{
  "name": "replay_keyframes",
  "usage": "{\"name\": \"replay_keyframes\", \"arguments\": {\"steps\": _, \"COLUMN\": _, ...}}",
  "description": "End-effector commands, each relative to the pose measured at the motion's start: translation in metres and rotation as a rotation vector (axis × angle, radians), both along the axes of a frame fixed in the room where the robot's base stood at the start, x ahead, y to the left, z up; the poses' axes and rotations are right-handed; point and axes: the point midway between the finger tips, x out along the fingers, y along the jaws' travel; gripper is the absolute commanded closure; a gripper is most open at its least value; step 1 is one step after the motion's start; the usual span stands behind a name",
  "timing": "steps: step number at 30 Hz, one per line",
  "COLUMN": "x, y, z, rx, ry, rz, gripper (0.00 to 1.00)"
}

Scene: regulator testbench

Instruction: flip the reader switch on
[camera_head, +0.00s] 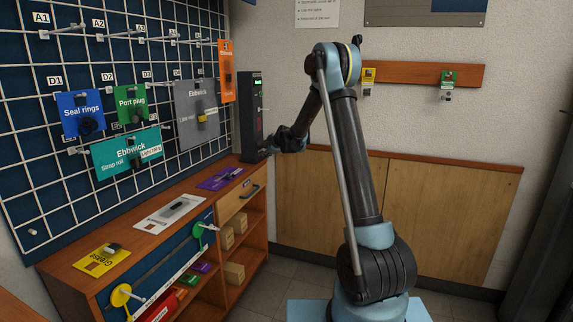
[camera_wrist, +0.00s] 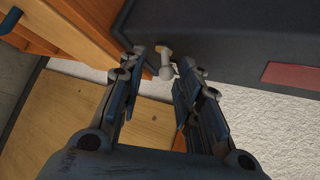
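The reader (camera_head: 252,118) is a tall dark box standing at the far right end of the wooden counter in the head view. In the wrist view its dark body (camera_wrist: 235,35) fills the upper right. The reader switch (camera_wrist: 166,70) is a small pale lever with a rounded tip, sticking out from the dark face. My gripper (camera_wrist: 162,60) is open, with its two fingers on either side of the lever; I cannot tell whether either touches it. In the head view my gripper (camera_head: 278,146) is at the reader's lower right side, and the switch is hidden there.
A wire grid wall with hanging packets (camera_head: 126,150) stands left of the reader. The counter (camera_head: 155,240) holds several flat packages. A wooden rail (camera_head: 410,73) with two hanging tags is on the back wall. Wooden panels (camera_wrist: 60,125) lie below my gripper.

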Motion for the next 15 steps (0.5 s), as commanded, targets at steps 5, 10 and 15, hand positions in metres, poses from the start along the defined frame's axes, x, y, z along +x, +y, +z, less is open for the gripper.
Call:
{"name": "replay_keyframes", "arguments": {"steps": 5, "x": 0.000, "y": -0.002, "z": -0.006, "rx": 0.086, "ry": -0.030, "rz": -0.001, "gripper": 0.69}}
{"name": "replay_keyframes", "arguments": {"steps": 10, "x": -0.001, "y": -0.003, "z": -0.009, "rx": 0.163, "ry": -0.058, "rz": -0.001, "gripper": 0.69}}
{"name": "replay_keyframes", "arguments": {"steps": 15, "x": -0.001, "y": -0.003, "z": -0.013, "rx": 0.234, "ry": -0.084, "rz": -0.001, "gripper": 0.69}}
